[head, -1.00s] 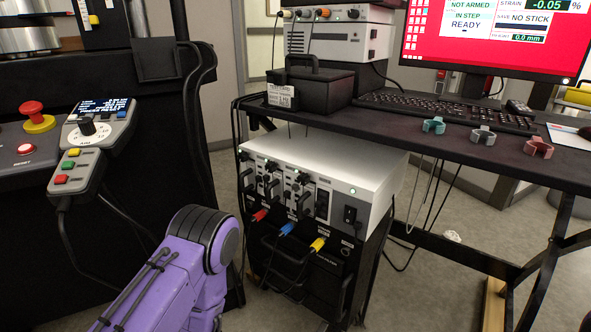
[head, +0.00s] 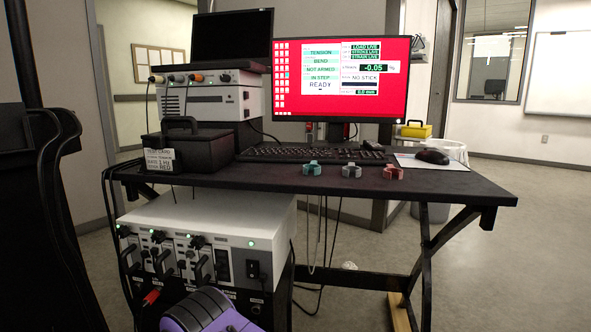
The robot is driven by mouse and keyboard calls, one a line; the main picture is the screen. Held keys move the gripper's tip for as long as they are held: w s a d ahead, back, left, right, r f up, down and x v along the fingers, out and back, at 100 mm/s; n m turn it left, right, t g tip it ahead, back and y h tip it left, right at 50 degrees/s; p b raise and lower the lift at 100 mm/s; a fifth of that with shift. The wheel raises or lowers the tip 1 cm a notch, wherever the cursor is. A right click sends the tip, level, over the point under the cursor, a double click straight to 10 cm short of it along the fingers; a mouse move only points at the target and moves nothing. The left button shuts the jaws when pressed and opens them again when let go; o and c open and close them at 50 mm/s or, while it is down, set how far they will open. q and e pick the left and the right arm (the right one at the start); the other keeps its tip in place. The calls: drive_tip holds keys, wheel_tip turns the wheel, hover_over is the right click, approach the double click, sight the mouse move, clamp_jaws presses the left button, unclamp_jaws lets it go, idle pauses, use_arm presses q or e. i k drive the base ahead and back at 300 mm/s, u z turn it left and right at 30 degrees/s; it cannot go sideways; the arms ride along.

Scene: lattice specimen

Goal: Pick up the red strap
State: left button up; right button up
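The red strap (head: 393,172) looks like a small, dull red open clip. It lies on the black desk (head: 440,187) near its front edge, at the right end of a row of three similar pieces. A grey strap (head: 351,171) lies just left of it, and a teal strap (head: 312,168) lies further left. The three are apart from each other.
A keyboard (head: 312,154) lies behind the straps, with a monitor (head: 345,62) behind it. A mouse (head: 432,157) is to the right. A black box (head: 187,150) stands at the left. An equipment rack (head: 215,220) fills the space below left. The desk's front right is bare.

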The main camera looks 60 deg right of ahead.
sight(390, 170)
drive_tip(key=u, duration=0.4)
drive_tip(key=k, duration=1.3)
drive_tip(key=z, duration=1.5)
drive_tip(key=i, duration=0.4)
drive_tip(key=z, duration=0.1)
